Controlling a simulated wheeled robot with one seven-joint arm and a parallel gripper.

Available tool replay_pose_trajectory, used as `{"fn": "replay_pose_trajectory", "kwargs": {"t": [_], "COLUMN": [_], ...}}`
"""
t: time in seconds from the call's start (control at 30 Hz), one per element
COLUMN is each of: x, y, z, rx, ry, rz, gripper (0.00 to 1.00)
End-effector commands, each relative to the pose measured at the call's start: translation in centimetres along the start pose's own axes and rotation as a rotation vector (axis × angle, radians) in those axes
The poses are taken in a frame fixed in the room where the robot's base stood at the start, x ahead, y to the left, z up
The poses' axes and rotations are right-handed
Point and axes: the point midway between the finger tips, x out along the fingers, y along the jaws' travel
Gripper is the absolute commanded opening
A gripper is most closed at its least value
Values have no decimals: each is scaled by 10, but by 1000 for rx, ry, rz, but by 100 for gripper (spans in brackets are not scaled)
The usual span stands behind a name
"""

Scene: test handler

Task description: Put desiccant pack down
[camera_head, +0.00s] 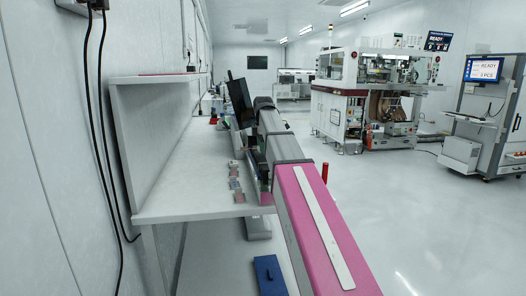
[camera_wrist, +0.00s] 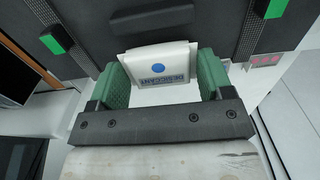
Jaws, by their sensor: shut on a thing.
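The desiccant pack (camera_wrist: 160,64) is a white packet with a blue dot and blue lettering that reads upside down in the wrist view. My gripper (camera_wrist: 160,78) has green finger pads, one on each side of the pack, and is shut on it. In the head view my pink and grey arm reaches away along the right side of a white bench (camera_head: 185,190). The gripper end is hard to make out there, and I cannot pick out the pack in that view. Whether the pack touches a surface below it is unclear.
Several small packets (camera_head: 237,183) lie in a row along the bench, left of my arm. A blue box (camera_head: 269,274) is low in front. White machines (camera_head: 362,95) stand at the back right, with open floor before them.

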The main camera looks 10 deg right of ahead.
Motion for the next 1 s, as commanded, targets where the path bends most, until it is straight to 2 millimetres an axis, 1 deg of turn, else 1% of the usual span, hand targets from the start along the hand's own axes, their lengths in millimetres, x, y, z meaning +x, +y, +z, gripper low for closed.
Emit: {"fn": "replay_pose_trajectory", "kwargs": {"t": [0.03, 0.13, 0.5, 0.53, 0.6, 0.87, 1.0], "x": [9, 18, 22, 22, 22, 21, 14], "y": [-1, -1, 0, 0, 0, 0, 0], "z": [0, 0, 0, 0, 0, 0, 0], "rx": [0, 0, 0, 0, 0, 0, 0], "ry": [0, 0, 0, 0, 0, 0, 0], "rz": [-2, 0, 0, 0, 0, 0, 1], "gripper": [51, 51, 51, 80, 99, 99, 99]}}
